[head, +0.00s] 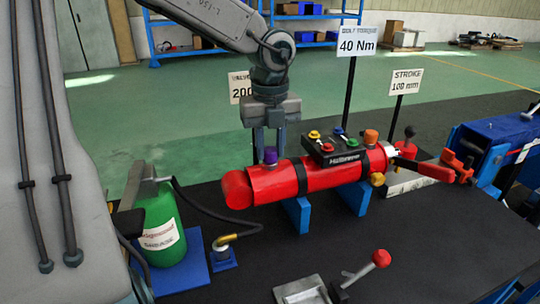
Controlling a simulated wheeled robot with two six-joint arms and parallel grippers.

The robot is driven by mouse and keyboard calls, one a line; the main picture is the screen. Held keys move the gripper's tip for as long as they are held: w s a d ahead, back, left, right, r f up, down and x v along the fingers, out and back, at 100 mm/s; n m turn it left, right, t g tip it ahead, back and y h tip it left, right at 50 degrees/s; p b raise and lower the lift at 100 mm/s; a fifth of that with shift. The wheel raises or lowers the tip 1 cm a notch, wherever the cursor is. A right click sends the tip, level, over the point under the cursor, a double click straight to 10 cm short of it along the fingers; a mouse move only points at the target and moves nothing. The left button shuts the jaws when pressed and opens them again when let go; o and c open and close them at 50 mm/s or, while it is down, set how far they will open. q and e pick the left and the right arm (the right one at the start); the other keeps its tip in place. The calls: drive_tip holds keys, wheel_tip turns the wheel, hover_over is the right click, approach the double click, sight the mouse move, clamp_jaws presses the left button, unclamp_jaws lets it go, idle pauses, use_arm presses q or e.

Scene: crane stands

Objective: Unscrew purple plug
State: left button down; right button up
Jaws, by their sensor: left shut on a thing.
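The purple plug (270,156) sits upright on top of the red cylinder (310,178), near its left end. My left gripper (270,150) points straight down from above. Its two fingers are shut on the purple plug, one on each side. The plug still appears to be at the cylinder's surface; I cannot tell how far its thread is engaged. My right gripper is not in view.
The cylinder rests on blue supports (297,214) on a dark table (420,245). An orange plug (371,136) and a black button box (338,158) are on it. A green bottle (163,225) stands left, a red-knobbed lever (380,259) in front. Sign posts stand behind.

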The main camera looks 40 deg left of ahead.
use_arm(q)
drive_tip(key=n, duration=0.4)
drive_tip(key=shift+n, duration=0.5)
drive_tip(key=n, duration=0.2)
drive_tip(key=shift+n, duration=1.6)
drive_tip(key=shift+n, duration=0.5)
drive_tip(key=n, duration=0.4)
drive_tip(key=shift+r, duration=0.1)
